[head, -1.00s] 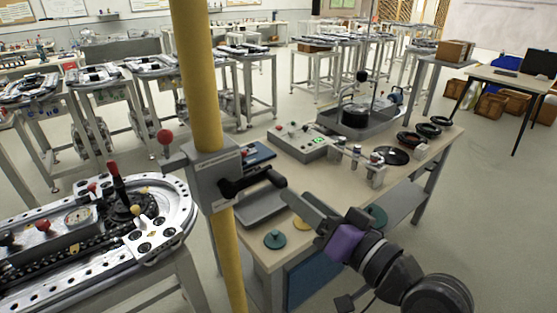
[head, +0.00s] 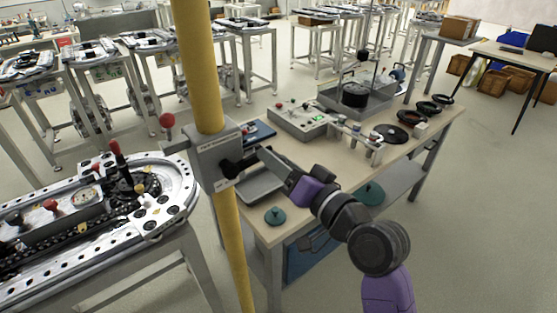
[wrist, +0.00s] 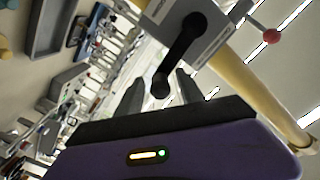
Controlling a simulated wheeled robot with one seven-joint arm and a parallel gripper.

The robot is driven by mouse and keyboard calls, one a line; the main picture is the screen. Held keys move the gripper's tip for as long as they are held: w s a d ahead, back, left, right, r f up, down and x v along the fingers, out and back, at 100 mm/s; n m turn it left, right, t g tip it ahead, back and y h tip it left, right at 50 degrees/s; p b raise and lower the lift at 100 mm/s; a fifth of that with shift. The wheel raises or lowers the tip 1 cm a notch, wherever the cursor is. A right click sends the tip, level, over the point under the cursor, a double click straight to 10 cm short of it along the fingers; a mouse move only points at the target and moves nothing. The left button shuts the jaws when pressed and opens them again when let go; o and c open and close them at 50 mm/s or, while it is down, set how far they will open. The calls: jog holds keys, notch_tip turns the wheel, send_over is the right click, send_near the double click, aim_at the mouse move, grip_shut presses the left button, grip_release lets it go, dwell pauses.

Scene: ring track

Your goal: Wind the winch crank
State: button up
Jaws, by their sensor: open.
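The winch is a grey box (head: 213,155) mounted on a yellow post (head: 199,70); it also shows in the wrist view (wrist: 165,18). Its black crank (wrist: 181,48) angles down from the hub, with its knob end (wrist: 161,86) toward me. In the head view the crank (head: 232,168) is partly hidden by my gripper. My gripper (head: 265,158) points at the crank from the right. In the wrist view my gripper (wrist: 160,88) is open, its two fingers on either side of the crank's knob end. I cannot tell whether they touch it.
A red ball knob (head: 167,120) on a lever sticks out left of the winch. A workbench (head: 290,225) with a grey tray (head: 262,187), a control box (head: 298,120) and teal discs stands behind my arm. A ring track (head: 150,215) lies left of the post.

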jog(key=shift+c, duration=0.5)
grip_shut()
dwell(0.8)
